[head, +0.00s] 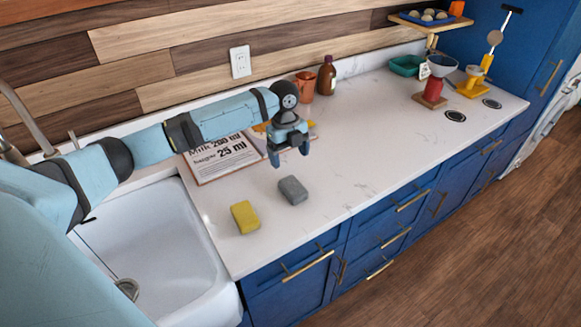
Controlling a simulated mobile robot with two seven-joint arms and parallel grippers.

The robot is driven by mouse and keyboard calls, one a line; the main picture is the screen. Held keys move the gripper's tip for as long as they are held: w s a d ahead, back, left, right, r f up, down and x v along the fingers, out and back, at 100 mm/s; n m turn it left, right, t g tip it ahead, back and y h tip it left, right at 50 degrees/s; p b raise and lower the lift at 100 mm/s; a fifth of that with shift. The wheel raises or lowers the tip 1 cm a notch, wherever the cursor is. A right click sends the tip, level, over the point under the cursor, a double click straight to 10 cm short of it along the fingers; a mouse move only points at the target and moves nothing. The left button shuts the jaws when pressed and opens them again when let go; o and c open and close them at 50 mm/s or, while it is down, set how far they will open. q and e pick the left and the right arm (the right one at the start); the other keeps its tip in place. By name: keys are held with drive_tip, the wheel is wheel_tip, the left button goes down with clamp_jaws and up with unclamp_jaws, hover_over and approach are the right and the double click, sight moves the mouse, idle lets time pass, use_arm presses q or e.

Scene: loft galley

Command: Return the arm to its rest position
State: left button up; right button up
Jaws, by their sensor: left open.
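My left arm comes in from the left and reaches over the sink and the white counter. My left gripper (290,148) points down above the counter and is open, with nothing seen between its fingers. It is behind a grey sponge (292,190) and apart from it. A yellow sponge (245,217) lies to the left and in front of the grey one, near the sink. My right gripper is not in view.
A copper mug (305,84) and brown bottle (327,75) stand at the wall. A white sink (150,250) is at left. The counter's middle right is clear.

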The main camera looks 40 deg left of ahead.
use_arm(q)
drive_tip(key=shift+r, duration=0.25)
idle(0.3)
